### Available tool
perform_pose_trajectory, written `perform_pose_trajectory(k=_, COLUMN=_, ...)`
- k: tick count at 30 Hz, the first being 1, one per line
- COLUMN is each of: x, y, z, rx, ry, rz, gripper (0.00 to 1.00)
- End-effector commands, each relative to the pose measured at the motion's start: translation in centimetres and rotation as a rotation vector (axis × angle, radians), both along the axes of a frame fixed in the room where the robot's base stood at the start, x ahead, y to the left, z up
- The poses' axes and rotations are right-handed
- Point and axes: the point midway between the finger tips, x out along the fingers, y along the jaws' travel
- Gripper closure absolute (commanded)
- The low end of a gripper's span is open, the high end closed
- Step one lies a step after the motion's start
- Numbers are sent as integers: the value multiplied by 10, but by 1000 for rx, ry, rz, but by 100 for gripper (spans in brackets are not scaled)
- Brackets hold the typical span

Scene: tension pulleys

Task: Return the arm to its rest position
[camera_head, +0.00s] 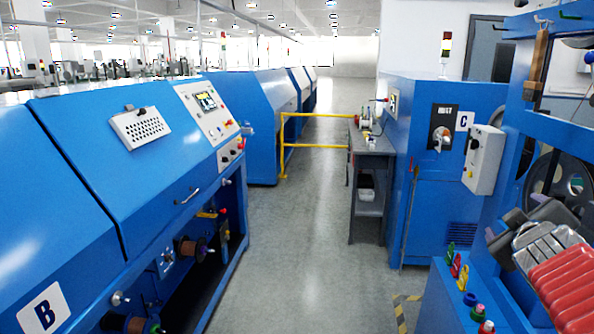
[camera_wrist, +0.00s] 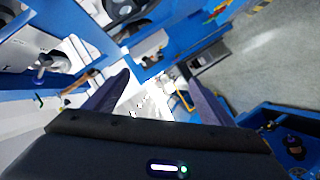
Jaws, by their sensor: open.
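My gripper (camera_wrist: 158,78) shows in the wrist view with its two dark fingers spread wide apart. Nothing is held between them; floor, machines and bright background show through the gap. The wrist view is strongly tilted. In the head view, a grey metal and red ribbed part with dark pieces beside it stands at the right edge; I cannot tell whether it belongs to my arm. The rest of the arm is not clearly visible.
Blue machine B (camera_head: 130,170) lines the left side. Blue cabinet C (camera_head: 440,160) and a grey bench (camera_head: 370,155) stand right of the aisle. A yellow rail (camera_head: 315,146) crosses farther back. A blue frame (camera_head: 520,125) is close at right. The aisle floor (camera_head: 300,240) is clear.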

Motion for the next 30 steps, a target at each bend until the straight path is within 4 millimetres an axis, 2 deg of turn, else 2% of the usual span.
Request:
perform_pose_trajectory(k=1, x=-3, y=17, z=-5, rx=45, ry=0, rz=-10, gripper=24)
perform_pose_trajectory(k=8, x=-25, y=85, z=-47, rx=283, ry=53, rz=-63, gripper=24)
perform_pose_trajectory(k=14, x=-56, y=154, z=-92, rx=498, ry=151, rz=-80, gripper=24)
perform_pose_trajectory(k=17, x=-76, y=191, z=-116, rx=602, ry=220, rz=-78, gripper=24)
perform_pose_trajectory(k=24, x=-136, y=279, z=-165, rx=825, ry=424, rz=-55, gripper=24)
perform_pose_trajectory(k=27, x=-156, y=301, z=-177, rx=880, ry=489, rz=-49, gripper=24)
perform_pose_trajectory(k=30, x=-167, y=311, z=-183, rx=909, ry=521, rz=-51, gripper=24)
